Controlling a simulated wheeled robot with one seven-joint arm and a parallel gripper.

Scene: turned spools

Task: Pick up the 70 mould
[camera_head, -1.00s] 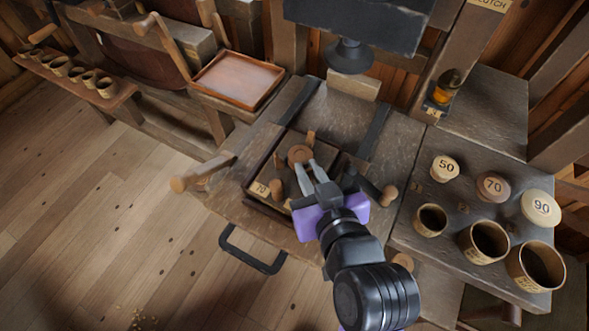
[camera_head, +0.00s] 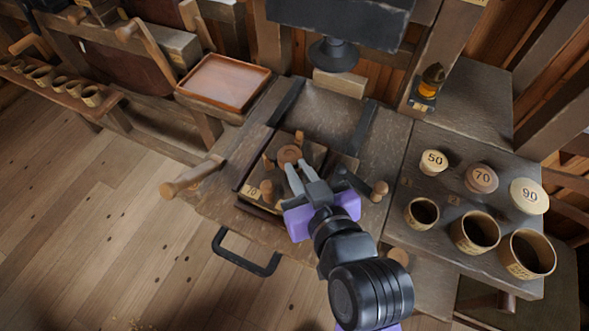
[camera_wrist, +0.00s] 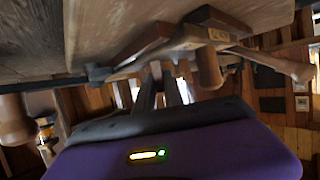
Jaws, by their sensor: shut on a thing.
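The 70 mould (camera_head: 252,189) is a wooden block with upright pegs and a pale 70 label at its front left. It is in or just over a dark-edged square recess in the bench top. My gripper (camera_head: 290,165) comes in from the front right, its fingers closed on the mould's round central knob (camera_head: 289,153). In the wrist view the mould (camera_wrist: 150,38) appears upside down, with its label, a peg and the fingers (camera_wrist: 165,75) reaching to it. I cannot tell whether the mould is clear of the bench.
A dark press head (camera_head: 335,50) hangs behind the mould. Wooden handles (camera_head: 190,177) stick out at the bench sides. On the right table stand lids marked 50, 70 (camera_head: 481,178) and 90, with three cups (camera_head: 475,232) before them. An empty tray (camera_head: 222,82) lies at the back left.

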